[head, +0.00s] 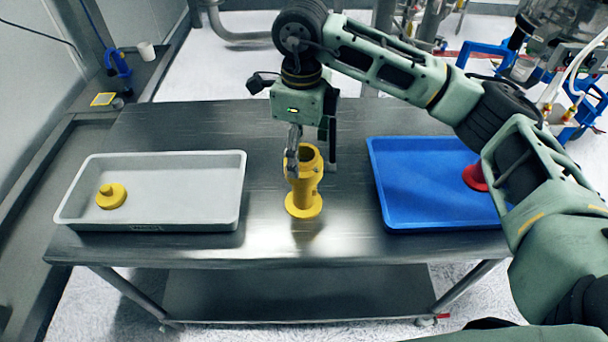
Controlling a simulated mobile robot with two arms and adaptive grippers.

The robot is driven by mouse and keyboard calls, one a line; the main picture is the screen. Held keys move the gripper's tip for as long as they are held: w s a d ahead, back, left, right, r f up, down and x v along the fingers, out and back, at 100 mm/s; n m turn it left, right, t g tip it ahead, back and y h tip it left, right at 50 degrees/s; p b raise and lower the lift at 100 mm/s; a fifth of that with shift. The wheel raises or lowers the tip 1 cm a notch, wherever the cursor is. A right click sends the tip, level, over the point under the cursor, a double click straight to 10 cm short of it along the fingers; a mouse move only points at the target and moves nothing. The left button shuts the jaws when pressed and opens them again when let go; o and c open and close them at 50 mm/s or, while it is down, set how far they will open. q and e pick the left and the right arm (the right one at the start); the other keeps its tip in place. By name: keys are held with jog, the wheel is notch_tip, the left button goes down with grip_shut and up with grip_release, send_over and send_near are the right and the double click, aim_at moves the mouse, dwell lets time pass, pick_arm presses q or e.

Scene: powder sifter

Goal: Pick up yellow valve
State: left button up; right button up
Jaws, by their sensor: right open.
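A tall yellow valve (305,190) with a round flange at its foot and an open top stands upright on the metal table, between the two trays. My right gripper (312,152) reaches down from behind it, open. One finger is at the left of the valve's top and the other is to its right. I cannot tell whether the left finger touches it. A smaller yellow piece with a round base (111,197) lies in the grey tray (215,218). My left gripper is not in view.
A blue tray (440,218) on the right of the table (200,120) holds a red piece (475,177), partly hidden by my right arm. The table is clear behind the grey tray. A side bench at left bears a white cup (146,50) and a blue item (119,64).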

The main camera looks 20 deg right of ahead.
aim_at(305, 182)
notch_tip(305, 182, down, 7)
jog(key=shift+r+p, duration=0.1)
jog(key=shift+p, duration=0.85)
jog(key=shift+c, duration=0.2)
jog(key=c, duration=1.9)
jog(key=shift+a+r, duration=0.1)
jog(key=shift+r, duration=0.1)
